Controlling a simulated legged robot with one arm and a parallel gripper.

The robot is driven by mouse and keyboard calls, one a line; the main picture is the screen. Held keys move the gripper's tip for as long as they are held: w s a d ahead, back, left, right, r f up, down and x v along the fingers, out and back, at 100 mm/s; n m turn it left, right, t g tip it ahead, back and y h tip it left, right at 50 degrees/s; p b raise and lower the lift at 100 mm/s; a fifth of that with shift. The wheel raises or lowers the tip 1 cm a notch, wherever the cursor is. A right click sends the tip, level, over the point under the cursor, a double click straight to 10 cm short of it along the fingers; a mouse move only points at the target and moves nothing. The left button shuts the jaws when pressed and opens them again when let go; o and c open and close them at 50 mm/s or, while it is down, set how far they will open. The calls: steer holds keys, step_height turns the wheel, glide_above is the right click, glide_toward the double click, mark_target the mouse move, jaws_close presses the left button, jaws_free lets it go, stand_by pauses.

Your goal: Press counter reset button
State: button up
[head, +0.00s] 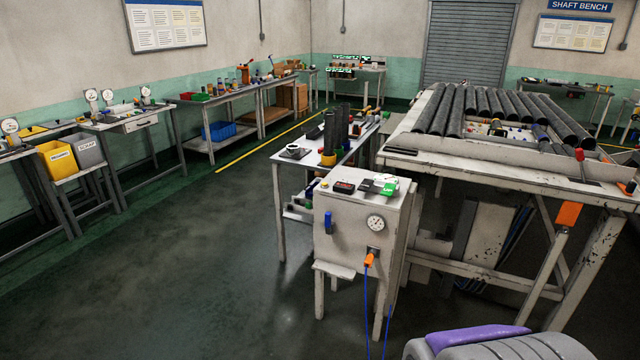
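A pale control cabinet (345,250) stands at the middle, with a gauge (376,222) and a blue handle (328,222) on its front. On its top sits a small dark unit with a red patch (344,187), perhaps the counter. A small yellow button-like spot (323,184) is at the top's left edge, and a green piece (388,189) is at the right. I cannot tell which part is the counter reset button. My gripper is not in view.
A roller table (540,165) with dark rollers stands behind and right of the cabinet. A bench with dark upright rolls (330,130) is behind it. A blue hose (367,310) hangs from an orange fitting (368,260). The floor (180,270) to the left is clear.

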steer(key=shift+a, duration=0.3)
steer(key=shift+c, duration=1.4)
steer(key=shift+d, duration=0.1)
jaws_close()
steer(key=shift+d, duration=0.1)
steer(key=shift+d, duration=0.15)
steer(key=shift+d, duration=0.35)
